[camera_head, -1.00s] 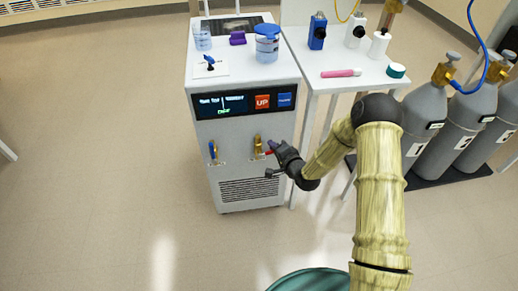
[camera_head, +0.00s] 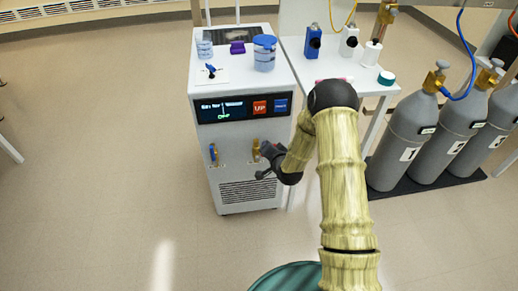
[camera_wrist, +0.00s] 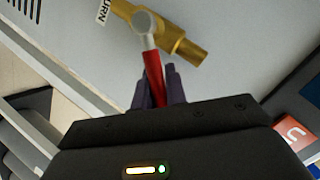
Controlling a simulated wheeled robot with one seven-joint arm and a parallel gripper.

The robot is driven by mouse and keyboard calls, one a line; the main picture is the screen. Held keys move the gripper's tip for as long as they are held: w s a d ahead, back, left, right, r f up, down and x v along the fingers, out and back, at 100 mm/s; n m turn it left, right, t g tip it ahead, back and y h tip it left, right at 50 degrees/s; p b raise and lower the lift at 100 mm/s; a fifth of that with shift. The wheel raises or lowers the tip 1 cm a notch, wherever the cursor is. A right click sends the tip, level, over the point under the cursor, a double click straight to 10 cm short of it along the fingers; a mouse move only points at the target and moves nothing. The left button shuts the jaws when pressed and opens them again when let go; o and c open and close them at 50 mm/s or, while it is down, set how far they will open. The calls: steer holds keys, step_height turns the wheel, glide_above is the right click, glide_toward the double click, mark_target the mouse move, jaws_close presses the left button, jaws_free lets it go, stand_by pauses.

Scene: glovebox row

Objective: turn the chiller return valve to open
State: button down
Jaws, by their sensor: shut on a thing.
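The chiller (camera_head: 240,75) is a white and grey cabinet. On its front, the brass return valve (camera_head: 256,146) is on the right, partly covered by my gripper. In the wrist view the brass valve body (camera_wrist: 186,47) runs slantwise, beside a label (camera_wrist: 102,12) whose visible letters read "URN". Its red lever (camera_wrist: 154,75) stands at a slant to the body, neither clearly in line nor square across. My gripper (camera_wrist: 158,88) is shut on the lever's outer end, one dark finger on each side. It also shows in the head view (camera_head: 262,149); the lever is hardly visible there.
A blue-handled valve (camera_head: 213,154) is left of the return valve. The display panel (camera_head: 243,107) with an orange UP button is above. A white table (camera_head: 350,75) and grey gas cylinders (camera_head: 400,145) stand to the right.

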stand_by(0.3)
steer(key=c, duration=1.4)
jaws_free()
steer(key=shift+a, duration=0.1)
steer(key=shift+c, duration=0.2)
